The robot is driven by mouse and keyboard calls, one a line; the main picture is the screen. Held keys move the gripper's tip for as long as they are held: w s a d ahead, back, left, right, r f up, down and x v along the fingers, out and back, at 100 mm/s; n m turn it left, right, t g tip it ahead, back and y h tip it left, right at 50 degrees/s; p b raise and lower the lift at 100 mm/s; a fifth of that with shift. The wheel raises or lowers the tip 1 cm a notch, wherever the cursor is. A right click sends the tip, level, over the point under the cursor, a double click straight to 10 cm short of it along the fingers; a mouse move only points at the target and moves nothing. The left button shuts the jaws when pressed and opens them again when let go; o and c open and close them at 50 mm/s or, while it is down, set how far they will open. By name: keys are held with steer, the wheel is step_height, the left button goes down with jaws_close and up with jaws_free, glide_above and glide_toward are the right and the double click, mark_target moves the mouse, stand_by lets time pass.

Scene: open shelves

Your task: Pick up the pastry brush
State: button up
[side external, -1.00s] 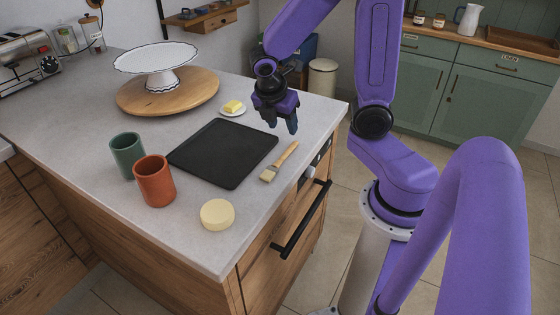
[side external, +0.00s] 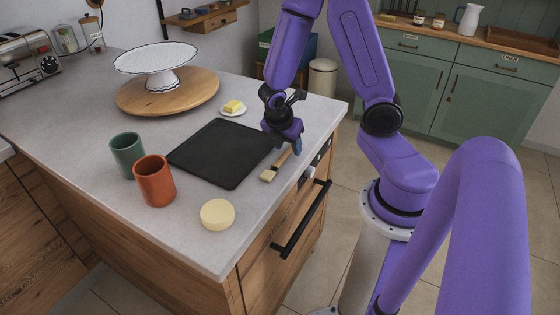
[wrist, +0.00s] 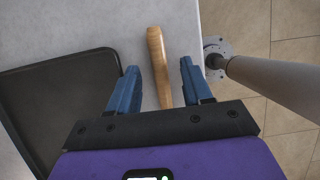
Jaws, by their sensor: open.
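The pastry brush (side external: 275,168) lies on the counter near its front edge, just right of the black tray. My gripper (side external: 285,146) is low over the handle end, fingers pointing down. In the wrist view my gripper (wrist: 160,85) is open, with the wooden handle (wrist: 158,65) between its two blue fingers and a gap on each side. The bristles are hidden in the wrist view. I cannot tell how far the fingertips are above the counter.
The black tray (side external: 224,155) lies close to the left of the brush. A butter dish (side external: 232,109) sits behind it. A green cup (side external: 127,155), an orange cup (side external: 154,181) and a round pale-yellow block (side external: 217,214) stand nearer the camera. The counter edge is close on the right.

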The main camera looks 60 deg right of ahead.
steer(key=shift+f, duration=0.25)
stand_by(0.3)
jaws_close()
